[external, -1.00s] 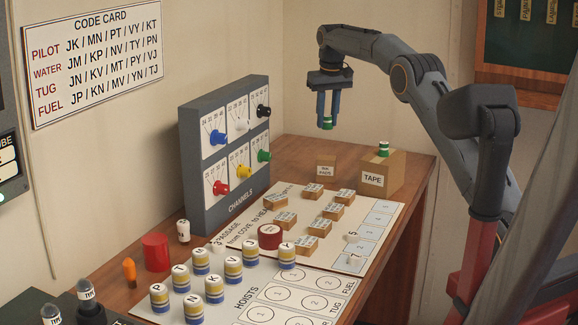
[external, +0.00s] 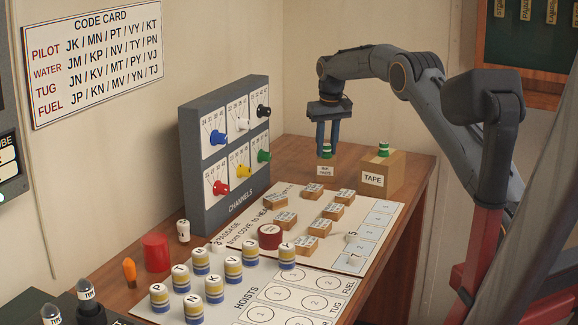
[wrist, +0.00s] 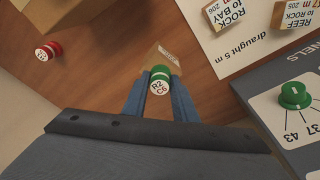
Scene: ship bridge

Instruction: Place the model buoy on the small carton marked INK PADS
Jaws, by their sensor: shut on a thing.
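My gripper (external: 327,150) is shut on a small green-and-white model buoy (external: 326,151), held upright between its two blue fingers. The small carton marked INK PADS (external: 325,171) stands on the desk directly below it. The buoy's base is at or just over the carton's top; I cannot tell whether they touch. In the wrist view, the white top of the buoy (wrist: 159,87) bears lettering. The carton (wrist: 155,57) shows beyond it, partly hidden by the buoy and fingers.
The larger TAPE carton (external: 395,178) stands to the right, with another green-and-white piece (external: 383,149) on top. A red-and-white piece (wrist: 48,51) shows in the wrist view. The CHANNELS panel (external: 190,165) stands left; the board with small blocks (external: 345,255) lies in front.

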